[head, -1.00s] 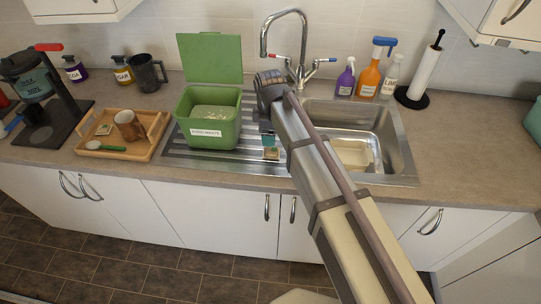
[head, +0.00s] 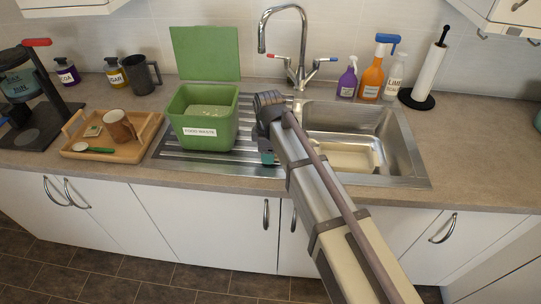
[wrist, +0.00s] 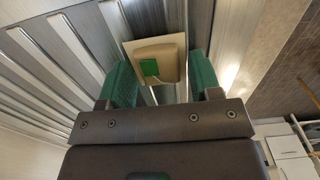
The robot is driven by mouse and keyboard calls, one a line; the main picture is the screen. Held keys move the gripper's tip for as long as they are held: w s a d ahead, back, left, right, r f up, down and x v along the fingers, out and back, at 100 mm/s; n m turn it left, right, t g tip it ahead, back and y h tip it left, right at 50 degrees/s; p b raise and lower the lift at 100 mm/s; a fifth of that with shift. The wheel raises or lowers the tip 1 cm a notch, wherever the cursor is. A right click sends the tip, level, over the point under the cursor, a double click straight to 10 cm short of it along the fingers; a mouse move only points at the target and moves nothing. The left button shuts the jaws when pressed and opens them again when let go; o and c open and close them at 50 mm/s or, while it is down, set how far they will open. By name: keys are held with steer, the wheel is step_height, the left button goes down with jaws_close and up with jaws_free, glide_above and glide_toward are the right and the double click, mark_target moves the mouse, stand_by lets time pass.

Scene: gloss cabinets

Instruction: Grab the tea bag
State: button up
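The tea bag (wrist: 155,63) is a pale beige square with a green tag, seen in the wrist view on the ridged metal drainboard. My gripper (wrist: 162,72) points down over it, its two green fingers apart with the bag between and just beyond their tips. I cannot tell whether either finger touches it. In the head view my gripper (head: 268,157) is low at the drainboard's front edge, right of the green food waste bin (head: 203,132); the bag there is hidden by it.
The sink basin (head: 390,128) is to the right, with a tap (head: 299,72) behind. A wooden tray (head: 115,153) on the left holds a brown mug (head: 117,126), a spoon and a small pale square item. The open bin stands close to my gripper's left.

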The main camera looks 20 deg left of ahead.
steer(key=c, duration=0.8)
